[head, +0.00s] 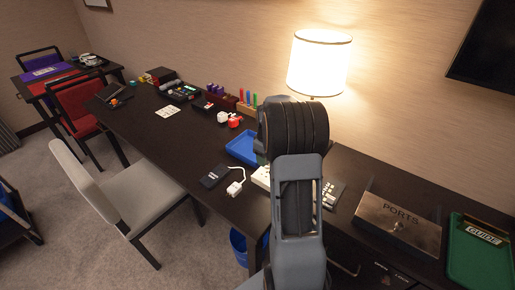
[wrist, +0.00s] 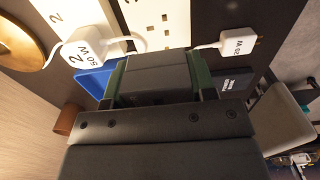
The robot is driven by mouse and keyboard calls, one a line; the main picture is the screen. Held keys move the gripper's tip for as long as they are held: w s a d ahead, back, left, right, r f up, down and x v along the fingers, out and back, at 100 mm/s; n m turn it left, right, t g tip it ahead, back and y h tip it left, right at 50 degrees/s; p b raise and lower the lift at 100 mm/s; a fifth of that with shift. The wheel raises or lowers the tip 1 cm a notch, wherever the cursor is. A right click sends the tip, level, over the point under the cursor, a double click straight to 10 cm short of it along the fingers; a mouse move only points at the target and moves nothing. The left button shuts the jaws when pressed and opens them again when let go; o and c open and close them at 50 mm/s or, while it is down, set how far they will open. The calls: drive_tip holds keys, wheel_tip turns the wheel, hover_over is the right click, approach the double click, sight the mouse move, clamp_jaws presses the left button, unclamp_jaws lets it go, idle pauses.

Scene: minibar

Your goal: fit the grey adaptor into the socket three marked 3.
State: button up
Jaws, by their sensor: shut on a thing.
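In the wrist view my gripper (wrist: 158,85) has two green-sided fingers closed on the dark grey adaptor (wrist: 156,70). The adaptor lies between the fingers, and its far face is hidden. Just beyond it is a white socket strip (wrist: 185,22) with dark slots; I cannot tell whether the adaptor touches it. A 2 is printed on the strip's left part; no 3 can be read. In the head view the strip (head: 262,178) shows partly beside my arm, and my gripper is hidden behind the arm.
A white plug marked 2 and 50 W (wrist: 85,48) sits at the strip's left. A second white plug (wrist: 238,42) with a cable lies right. A blue tray (head: 243,148), a black pad (head: 214,176) and a PORTS box (head: 400,226) are on the desk. A lit lamp (head: 320,65) stands behind.

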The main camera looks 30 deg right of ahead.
sight(265, 174)
drive_tip(key=shift+w, duration=0.2)
drive_tip(key=shift+s, duration=0.1)
drive_tip(key=shift+f, duration=0.2)
drive_tip(key=shift+f+b, duration=1.85)
drive_tip(key=shift+f, duration=0.85)
drive_tip(key=shift+f+b, duration=0.45)
drive_tip(key=shift+f, duration=0.55)
drive_tip(key=o, duration=1)
drive_tip(key=shift+o, duration=0.2)
